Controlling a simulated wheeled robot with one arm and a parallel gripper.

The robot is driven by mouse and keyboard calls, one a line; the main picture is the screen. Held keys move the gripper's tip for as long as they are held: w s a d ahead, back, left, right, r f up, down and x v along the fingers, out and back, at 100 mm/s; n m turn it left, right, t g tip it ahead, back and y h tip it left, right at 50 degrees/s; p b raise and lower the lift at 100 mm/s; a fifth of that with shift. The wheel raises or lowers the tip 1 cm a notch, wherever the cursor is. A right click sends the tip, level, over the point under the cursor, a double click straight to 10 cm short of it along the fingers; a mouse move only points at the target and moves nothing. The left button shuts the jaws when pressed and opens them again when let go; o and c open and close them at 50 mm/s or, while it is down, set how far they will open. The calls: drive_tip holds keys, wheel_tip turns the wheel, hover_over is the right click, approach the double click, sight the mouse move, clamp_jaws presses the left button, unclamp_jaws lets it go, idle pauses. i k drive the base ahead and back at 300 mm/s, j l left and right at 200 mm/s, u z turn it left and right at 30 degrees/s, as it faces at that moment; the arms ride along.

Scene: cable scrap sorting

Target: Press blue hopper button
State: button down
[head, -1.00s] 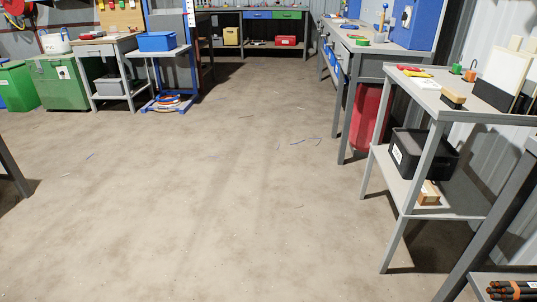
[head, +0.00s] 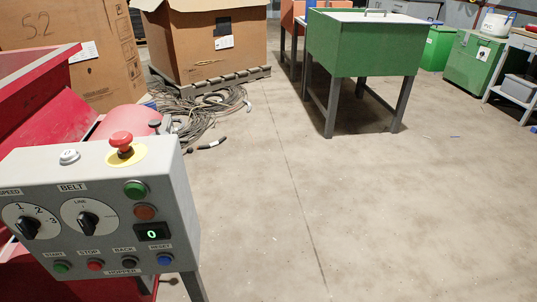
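A grey control box (head: 110,210) stands at the lower left of the head view. Along its lower edge is a row of buttons above a label that reads HOPPER. The blue button (head: 164,259) is at the right end of this row, under a label that seems to read RESET. To its left are a black button (head: 129,262), a red button (head: 96,265) and a green button (head: 62,267). A small display (head: 152,232) above the blue button shows a green 0. My gripper is not in view.
A red emergency stop (head: 122,142) sits on top of the box, and red machinery (head: 35,110) is behind it. Cables (head: 205,110) lie on the floor by a pallet with a large cardboard box (head: 205,40). A green bin on legs (head: 362,48) stands beyond.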

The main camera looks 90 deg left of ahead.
sight(163, 261)
drive_tip(key=u, duration=4.05)
